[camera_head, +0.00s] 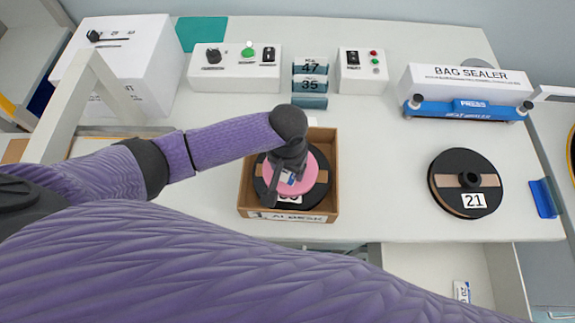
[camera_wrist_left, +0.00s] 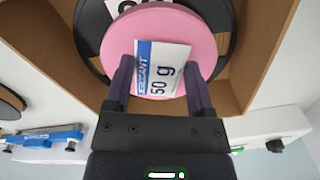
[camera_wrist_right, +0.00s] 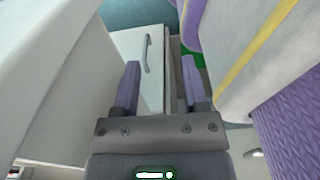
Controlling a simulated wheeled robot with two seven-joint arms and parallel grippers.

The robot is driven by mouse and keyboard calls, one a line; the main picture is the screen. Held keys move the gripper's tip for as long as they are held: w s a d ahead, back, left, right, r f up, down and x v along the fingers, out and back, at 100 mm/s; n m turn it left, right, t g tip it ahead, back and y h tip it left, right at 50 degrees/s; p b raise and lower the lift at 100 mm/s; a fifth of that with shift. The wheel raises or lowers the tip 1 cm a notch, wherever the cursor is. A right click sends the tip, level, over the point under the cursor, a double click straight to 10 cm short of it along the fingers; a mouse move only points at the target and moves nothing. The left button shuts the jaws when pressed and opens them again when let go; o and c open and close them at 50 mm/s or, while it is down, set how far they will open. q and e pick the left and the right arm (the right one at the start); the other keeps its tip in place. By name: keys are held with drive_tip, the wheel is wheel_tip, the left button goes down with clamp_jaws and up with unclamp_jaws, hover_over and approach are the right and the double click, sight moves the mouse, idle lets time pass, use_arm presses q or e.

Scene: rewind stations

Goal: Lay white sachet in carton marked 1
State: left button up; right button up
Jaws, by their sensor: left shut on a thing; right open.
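The carton marked 1 (camera_head: 245,205) is an open cardboard box on the table; its front label is partly readable. It holds a black spool (camera_head: 321,195) with a pink disc (camera_head: 312,178). My left gripper (camera_head: 285,180) is over the carton, shut on the white sachet (camera_head: 288,177). In the left wrist view the sachet (camera_wrist_left: 162,68) has a blue band and "50 g" print, and stands between the fingers in front of the pink disc. I cannot tell whether it touches the disc. My right gripper (camera_wrist_right: 158,90) is open and empty, away from the carton.
A black spool marked 21 (camera_head: 465,183) lies to the right of the carton. A bag sealer (camera_head: 467,85) stands at back right. Control boxes (camera_head: 236,68) and stacked blue rolls (camera_head: 310,84) stand behind. An open drawer (camera_head: 450,265) is below the table's front. The table between carton and spool 21 is clear.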

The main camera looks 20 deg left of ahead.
use_arm(q)
drive_tip(key=shift+f, duration=0.15)
drive_tip(key=o, duration=1.2)
drive_tip(key=shift+f, duration=0.1)
wheel_tip(320, 180, up, 13)
drive_tip(key=p, duration=0.4)
drive_tip(key=shift+f, duration=0.1)
